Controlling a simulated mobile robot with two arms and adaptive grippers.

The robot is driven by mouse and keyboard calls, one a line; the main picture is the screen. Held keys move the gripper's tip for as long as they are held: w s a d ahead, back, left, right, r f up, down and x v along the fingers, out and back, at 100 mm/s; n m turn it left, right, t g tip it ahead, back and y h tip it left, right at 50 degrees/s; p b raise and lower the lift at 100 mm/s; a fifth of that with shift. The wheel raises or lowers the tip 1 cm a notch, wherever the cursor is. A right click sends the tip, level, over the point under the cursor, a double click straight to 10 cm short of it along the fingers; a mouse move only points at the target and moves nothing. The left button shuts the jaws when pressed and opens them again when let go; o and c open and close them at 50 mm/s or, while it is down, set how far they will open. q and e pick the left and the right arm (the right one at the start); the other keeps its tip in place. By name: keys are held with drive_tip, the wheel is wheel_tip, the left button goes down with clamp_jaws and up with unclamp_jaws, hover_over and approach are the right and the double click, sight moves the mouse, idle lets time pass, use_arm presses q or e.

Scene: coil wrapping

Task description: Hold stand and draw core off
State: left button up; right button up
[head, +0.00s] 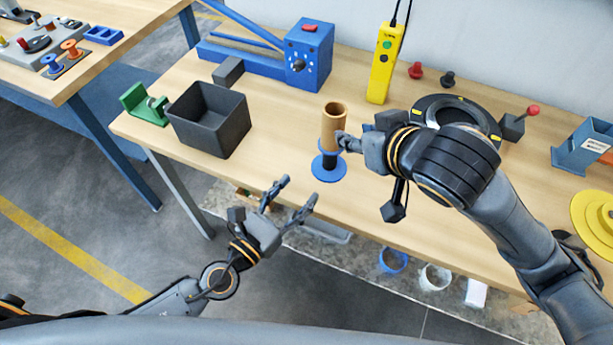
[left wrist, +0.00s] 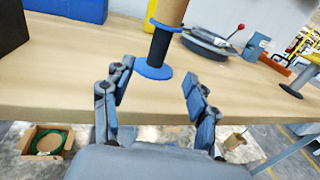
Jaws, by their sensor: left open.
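The stand (head: 328,168) has a round blue base, a dark post and a blue collar, and is upright near the table's front edge. The brown tubular core (head: 334,124) sits upright on it, above the collar. In the left wrist view the stand (left wrist: 157,50) is ahead of my fingers, with the core (left wrist: 171,12) cut by the top edge. My left gripper (head: 294,192) is open and empty, in front of the table edge and apart from the stand. My right gripper (head: 346,142) is beside the core's lower right side; its finger opening and any contact are hidden.
A dark open bin (head: 210,125) and a green clamp (head: 143,104) are to the left. A blue machine (head: 307,60) and a yellow pendant (head: 384,63) are behind. A black ring (head: 490,117) lies right, partly behind my right arm. Table around the stand's left is clear.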

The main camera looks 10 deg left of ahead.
sight(326, 159)
use_arm(q)
drive_tip(key=x, duration=1.3)
drive_tip(key=shift+w+d, duration=0.15)
clamp_jaws()
idle(0.6)
